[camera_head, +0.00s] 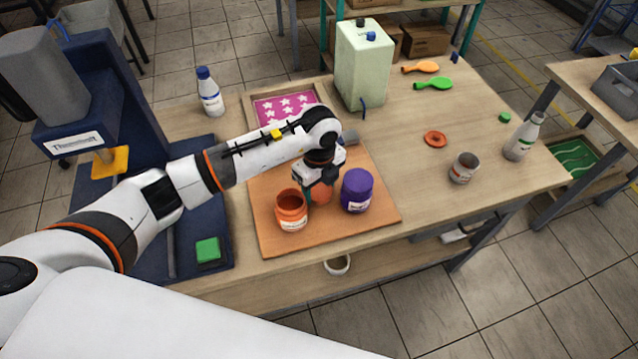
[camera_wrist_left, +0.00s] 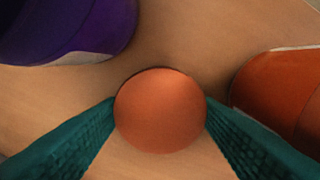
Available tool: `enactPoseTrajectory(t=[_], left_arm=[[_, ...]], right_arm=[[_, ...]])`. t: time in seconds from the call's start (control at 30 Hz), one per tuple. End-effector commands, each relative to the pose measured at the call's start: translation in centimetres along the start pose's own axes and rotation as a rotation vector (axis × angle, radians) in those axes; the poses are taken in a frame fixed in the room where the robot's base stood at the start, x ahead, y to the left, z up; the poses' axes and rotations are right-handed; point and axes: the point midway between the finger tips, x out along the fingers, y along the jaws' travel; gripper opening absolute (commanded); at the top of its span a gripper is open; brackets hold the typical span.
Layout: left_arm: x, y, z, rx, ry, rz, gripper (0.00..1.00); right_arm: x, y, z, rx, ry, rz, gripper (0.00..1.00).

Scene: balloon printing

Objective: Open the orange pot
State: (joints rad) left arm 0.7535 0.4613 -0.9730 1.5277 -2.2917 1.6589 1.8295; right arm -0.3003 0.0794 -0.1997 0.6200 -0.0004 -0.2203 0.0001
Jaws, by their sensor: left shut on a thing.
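The orange pot (camera_head: 291,212) stands upright on the brown board with its top open. Its side also shows at the right of the left wrist view (camera_wrist_left: 285,95). My left gripper (camera_head: 317,188) is shut on a round orange lid (camera_wrist_left: 160,110), with one green finger on each side of it. In the head view the lid (camera_head: 322,193) is just right of the orange pot, apart from it, between it and the purple pot (camera_head: 357,190). I cannot tell whether the lid touches the board. My right gripper is not in view.
The brown board (camera_head: 375,224) lies on the wooden table. The purple pot is close on the lid's right. A pale green canister (camera_head: 362,70) and a pink star-patterned tray (camera_head: 283,103) are behind. A grey cup (camera_head: 464,168) and a red ring (camera_head: 435,138) are at right.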

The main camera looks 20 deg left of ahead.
Motion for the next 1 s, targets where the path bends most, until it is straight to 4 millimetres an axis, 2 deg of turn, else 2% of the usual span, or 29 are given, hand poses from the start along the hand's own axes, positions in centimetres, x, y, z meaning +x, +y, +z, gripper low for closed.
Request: enactPoseTrajectory(t=[0.2, 0.23, 0.27, 0.53, 0.67, 0.77, 1.0], left_arm=[[0.4, 0.0, 0.0, 0.000, 0.000, 0.000, 0.30], [0.3, 0.0, 0.0, 0.000, 0.000, 0.000, 0.61], [0.2, 0.0, 0.0, 0.000, 0.000, 0.000, 0.66], [0.2, 0.0, 0.0, 0.000, 0.000, -0.001, 0.67], [-0.6, 0.1, -0.1, 0.000, 0.000, 0.002, 0.67], [-2.0, 0.1, -0.1, 0.002, 0.001, 0.003, 0.67], [-7.3, 0.1, -0.1, 0.001, 0.002, 0.005, 0.67]], right_arm=[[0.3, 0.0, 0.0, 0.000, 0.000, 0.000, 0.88], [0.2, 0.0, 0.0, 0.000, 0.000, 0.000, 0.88], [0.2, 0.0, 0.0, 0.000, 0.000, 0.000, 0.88], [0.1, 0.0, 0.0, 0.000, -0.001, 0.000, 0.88], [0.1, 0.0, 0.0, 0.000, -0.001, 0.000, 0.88], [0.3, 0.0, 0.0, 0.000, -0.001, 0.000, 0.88], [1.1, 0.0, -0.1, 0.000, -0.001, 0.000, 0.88]])
